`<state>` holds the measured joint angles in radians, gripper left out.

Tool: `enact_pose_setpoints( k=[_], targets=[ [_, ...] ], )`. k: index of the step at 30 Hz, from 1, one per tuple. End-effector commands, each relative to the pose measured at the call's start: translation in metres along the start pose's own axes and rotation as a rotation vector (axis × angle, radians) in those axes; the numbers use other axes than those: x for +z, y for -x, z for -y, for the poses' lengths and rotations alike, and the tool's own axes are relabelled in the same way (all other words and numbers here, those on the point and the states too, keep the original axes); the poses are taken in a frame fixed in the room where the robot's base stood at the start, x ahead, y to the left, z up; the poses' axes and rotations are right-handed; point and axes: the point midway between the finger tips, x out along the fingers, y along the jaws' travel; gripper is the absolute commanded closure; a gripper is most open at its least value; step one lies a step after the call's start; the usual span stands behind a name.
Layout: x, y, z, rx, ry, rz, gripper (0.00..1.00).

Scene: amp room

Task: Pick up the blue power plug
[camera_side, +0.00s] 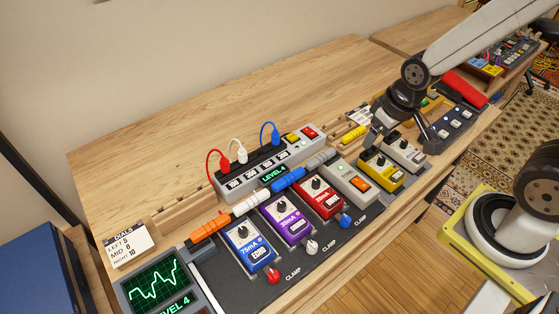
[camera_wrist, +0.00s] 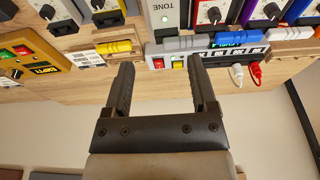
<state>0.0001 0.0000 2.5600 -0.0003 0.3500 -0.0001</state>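The blue power plug (camera_side: 270,134) stands upright in the grey power strip (camera_side: 222,186), its blue cord looping up. It is the rightmost of three plugs there in the side view. A white plug (camera_side: 240,152) and a red plug (camera_side: 224,163) stand to its left. In the wrist view the white plug (camera_wrist: 237,74) and red plug (camera_wrist: 257,72) show, but the blue plug is not seen, probably behind a finger. My gripper (camera_side: 396,130) is right of the strip, above the pedals. In the wrist view my gripper (camera_wrist: 160,78) is open and empty.
A blue jack (camera_side: 288,180), an orange jack (camera_side: 209,228) and a yellow jack (camera_side: 352,133) lie along the bench. Several pedals, including a yellow one (camera_side: 381,171), line the front. The wooden bench behind the strip (camera_side: 170,145) is clear.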

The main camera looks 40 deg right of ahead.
Motion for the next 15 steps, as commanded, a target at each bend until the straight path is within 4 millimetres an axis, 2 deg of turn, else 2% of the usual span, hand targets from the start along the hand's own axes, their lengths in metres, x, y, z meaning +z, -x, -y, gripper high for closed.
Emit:
enact_pose_setpoints(
  k=[10, 15],
  targets=[
    [-0.002, 0.000, 0.000, -0.002, 0.005, 0.000, 0.26],
    [-0.013, -0.004, 0.003, -0.014, 0.043, 0.002, 0.26]
  ],
)
